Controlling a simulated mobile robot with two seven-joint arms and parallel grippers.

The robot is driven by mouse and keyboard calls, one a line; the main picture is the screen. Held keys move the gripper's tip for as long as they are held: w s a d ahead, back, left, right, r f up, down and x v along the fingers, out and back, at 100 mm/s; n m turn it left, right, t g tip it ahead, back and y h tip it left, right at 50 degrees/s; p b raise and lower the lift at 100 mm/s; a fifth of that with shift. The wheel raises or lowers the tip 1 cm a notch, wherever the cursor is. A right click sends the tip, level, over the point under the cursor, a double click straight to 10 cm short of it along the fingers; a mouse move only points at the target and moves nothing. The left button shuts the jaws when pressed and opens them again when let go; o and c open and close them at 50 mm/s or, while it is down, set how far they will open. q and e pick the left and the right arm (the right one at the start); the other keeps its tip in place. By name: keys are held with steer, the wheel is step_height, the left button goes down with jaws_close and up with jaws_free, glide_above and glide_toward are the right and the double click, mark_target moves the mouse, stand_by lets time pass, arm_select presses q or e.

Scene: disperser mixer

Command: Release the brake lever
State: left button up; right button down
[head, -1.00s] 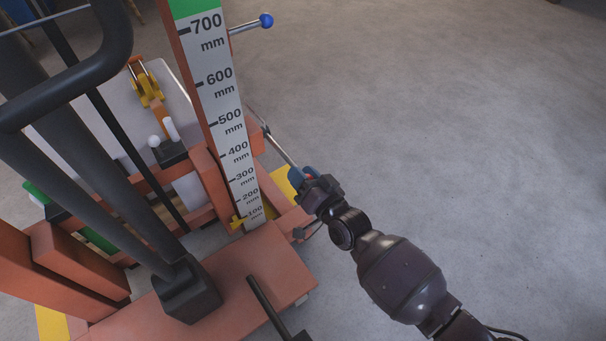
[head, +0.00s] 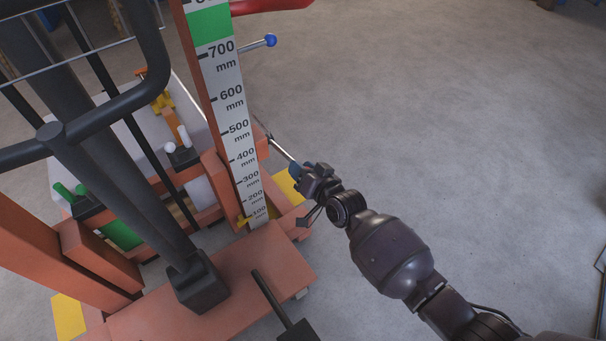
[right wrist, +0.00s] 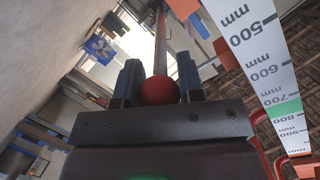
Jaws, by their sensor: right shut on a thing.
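The brake lever appears to be the thin metal rod (head: 281,152) that sticks out to the right of the scale column. It slopes down to my right gripper (head: 299,172), which hides its end in the head view. In the right wrist view, the lever's red ball knob (right wrist: 158,91) sits between the two fingers of my right gripper (right wrist: 158,80), which is shut on it. The rod (right wrist: 160,45) runs away from the knob toward the machine. My left gripper is not in view.
The millimetre scale column (head: 232,125) stands just left of the lever. A second rod with a blue ball (head: 270,40) sticks out higher up. A black tubular frame (head: 110,170) and an orange base (head: 215,290) fill the left. Bare floor (head: 460,130) is free to the right.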

mark_target(290, 157)
steer(key=shift+g+h, duration=0.3)
steer(key=shift+g, duration=0.1)
steer(key=r+p, duration=0.1)
steer(key=r, duration=0.1)
steer(key=w+r+p, duration=0.1)
steer(key=r, duration=0.1)
steer(key=shift+a, duration=0.2)
steer(key=w+r+g+h+p, duration=0.1)
steer(key=a+r+g+h+p, duration=0.1)
steer(key=r+p, duration=0.1)
steer(key=w+a+r+g+h+p, duration=0.1)
steer(key=r+g+p, duration=0.1)
steer(key=shift+w+a+r, duration=0.15)
steer(key=shift+w+r, duration=0.05)
steer(key=shift+w, duration=0.15)
arm_select(q)
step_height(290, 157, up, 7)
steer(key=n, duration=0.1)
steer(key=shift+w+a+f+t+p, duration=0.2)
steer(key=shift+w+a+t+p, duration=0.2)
steer(key=shift+p, duration=0.05)
arm_select(e)
steer(key=shift+w+a+r+g+h, duration=0.3)
steer(key=shift+w+a+r+g, duration=0.1)
steer(key=shift+w+a+r, duration=0.65)
steer(key=shift+w+d+f, duration=0.1)
steer(key=shift+d, duration=0.05)
